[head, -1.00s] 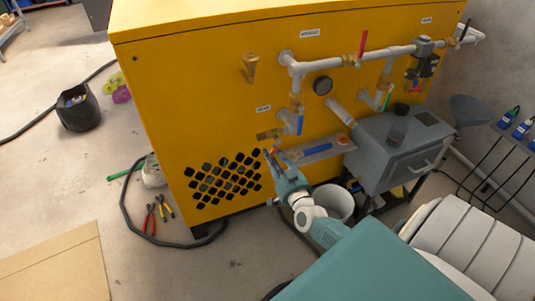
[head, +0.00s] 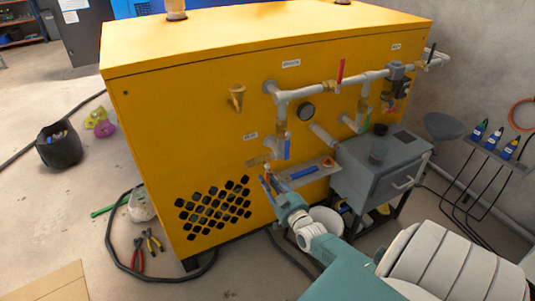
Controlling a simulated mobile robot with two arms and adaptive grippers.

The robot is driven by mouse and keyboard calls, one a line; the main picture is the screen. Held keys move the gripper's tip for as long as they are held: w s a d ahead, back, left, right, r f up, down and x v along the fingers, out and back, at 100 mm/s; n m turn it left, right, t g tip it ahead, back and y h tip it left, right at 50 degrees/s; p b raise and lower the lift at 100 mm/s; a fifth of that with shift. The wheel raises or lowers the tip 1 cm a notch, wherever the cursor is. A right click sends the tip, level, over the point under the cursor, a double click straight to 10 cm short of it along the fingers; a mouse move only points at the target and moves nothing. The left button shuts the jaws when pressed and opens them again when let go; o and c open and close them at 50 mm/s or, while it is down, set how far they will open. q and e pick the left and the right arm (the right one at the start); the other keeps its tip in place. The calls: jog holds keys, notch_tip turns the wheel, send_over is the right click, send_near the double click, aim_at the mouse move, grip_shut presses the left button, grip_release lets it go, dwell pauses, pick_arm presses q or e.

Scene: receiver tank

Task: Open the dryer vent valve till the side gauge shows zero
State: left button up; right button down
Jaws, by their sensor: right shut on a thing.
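The yellow dryer cabinet (head: 150,165) fills the middle of the head view. A brass valve (head: 257,161) sticks out low on its front, at the bottom of the pipework. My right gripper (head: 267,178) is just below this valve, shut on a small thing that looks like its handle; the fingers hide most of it. A blue lever (head: 287,148) hangs on the vertical pipe just above. A dark round gauge (head: 306,111) is on the front; its reading is too small to tell. My left gripper is not in view.
A red lever (head: 341,71) stands up on the upper pipe. A small shelf (head: 321,166) holds a blue item close to the right of my gripper. A grey box (head: 375,182) stands further right. Pliers (head: 138,254) and a black hose (head: 110,240) lie on the floor at left.

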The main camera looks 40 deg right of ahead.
jog(key=shift+d+r, duration=0.1)
jog(key=c, duration=1.5)
grip_release()
jog(key=v, duration=1.2)
